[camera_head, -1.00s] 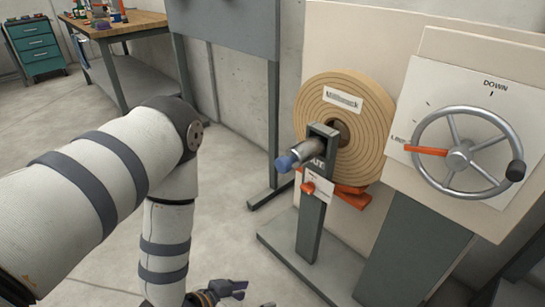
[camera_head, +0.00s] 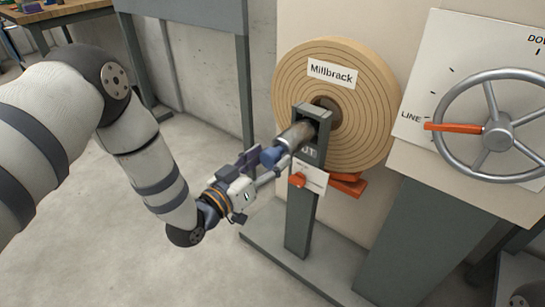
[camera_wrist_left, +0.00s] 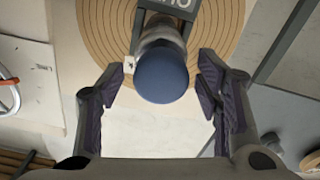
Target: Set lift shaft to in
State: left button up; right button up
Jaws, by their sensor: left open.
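The lift shaft is a metal cylinder (camera_head: 296,136) with a blue end cap (camera_head: 271,157). It sticks out toward the lower left from the top of a grey post (camera_head: 301,215), in front of the brown spiral roll labelled Millbrack (camera_head: 362,110). My left gripper (camera_head: 262,166) is at the blue cap, coming from the lower left. In the left wrist view the blue cap (camera_wrist_left: 162,77) sits between the open fingers (camera_wrist_left: 165,95), with a gap on each side. Letters on the post are partly hidden behind the shaft. My right gripper is not in view.
A large handwheel (camera_head: 497,132) with an orange pointer at LINE stands to the right. A grey table leg (camera_head: 246,95) stands behind. The floor at left is clear.

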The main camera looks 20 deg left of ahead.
aim_at(300, 132)
pick_arm(q)
jog(key=shift+x, duration=1.05)
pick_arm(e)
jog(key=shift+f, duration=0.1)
pick_arm(q)
grip_shut()
jog(key=b+x, duration=0.1)
jog(key=x, duration=0.2)
jog(key=b+x, duration=0.2)
jog(key=x, duration=0.2)
jog(key=b+x, duration=0.2)
jog(key=x, duration=0.1)
jog(key=shift+w+d+f, duration=0.1)
jog(key=shift+w+f, duration=0.2)
jog(key=shift+w+r, duration=0.15)
jog(key=shift+w, duration=0.05)
jog(key=shift+r, duration=0.25)
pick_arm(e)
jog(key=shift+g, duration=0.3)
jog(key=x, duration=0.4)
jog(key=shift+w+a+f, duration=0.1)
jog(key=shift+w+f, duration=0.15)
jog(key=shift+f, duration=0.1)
